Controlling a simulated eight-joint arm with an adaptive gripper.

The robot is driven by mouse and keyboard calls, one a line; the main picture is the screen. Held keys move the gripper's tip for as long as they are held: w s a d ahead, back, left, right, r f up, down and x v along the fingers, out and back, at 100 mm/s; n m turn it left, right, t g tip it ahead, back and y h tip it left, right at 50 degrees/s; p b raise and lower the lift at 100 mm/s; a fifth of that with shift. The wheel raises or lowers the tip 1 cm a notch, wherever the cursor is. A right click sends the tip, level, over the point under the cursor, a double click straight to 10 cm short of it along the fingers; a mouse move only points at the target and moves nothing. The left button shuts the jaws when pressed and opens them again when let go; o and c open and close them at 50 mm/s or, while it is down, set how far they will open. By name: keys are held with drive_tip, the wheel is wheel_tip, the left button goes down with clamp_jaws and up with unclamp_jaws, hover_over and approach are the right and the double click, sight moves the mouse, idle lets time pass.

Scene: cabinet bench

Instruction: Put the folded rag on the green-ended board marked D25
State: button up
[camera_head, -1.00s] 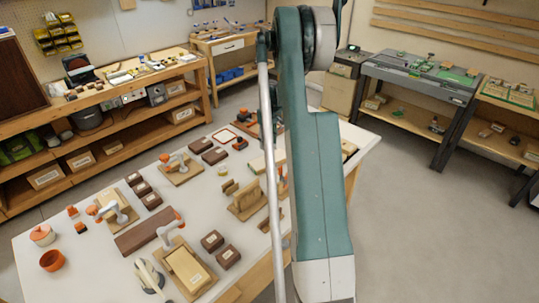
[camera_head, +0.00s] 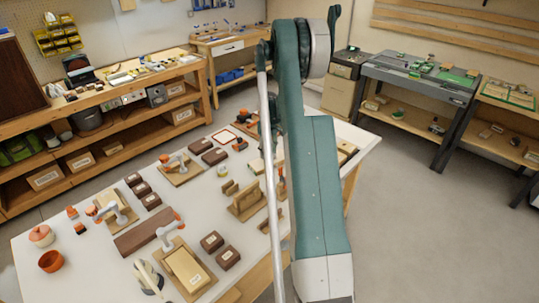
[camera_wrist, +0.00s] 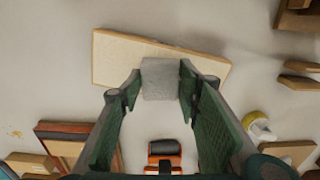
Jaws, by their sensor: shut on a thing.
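My gripper (camera_wrist: 160,80) is shut on a grey folded rag (camera_wrist: 161,78), held between its green fingertips in the wrist view. The rag appears over the lower edge of a pale wooden board (camera_wrist: 120,58); I cannot tell whether it touches the board. No green end or D25 marking is readable on this board. In the head view, a pale board (camera_head: 257,166) lies on the white table, partly hidden by my arm. The gripper and rag are hidden behind my arm there.
An orange and black object (camera_wrist: 164,153) lies below the rag in the wrist view. A red-edged wooden frame (camera_wrist: 70,145) is at lower left, and a yellow and white object (camera_wrist: 258,124) at right. Brown blocks (camera_head: 212,241) and a wooden stand (camera_head: 245,203) occupy the white table (camera_head: 90,262).

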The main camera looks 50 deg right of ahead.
drive_tip(key=shift+f, duration=0.2)
drive_tip(key=o, duration=0.8)
drive_tip(key=shift+c, duration=0.2)
drive_tip(key=shift+r, duration=0.2)
wheel_tip(320, 180, up, 12)
drive_tip(key=p, duration=0.1)
idle(0.7)
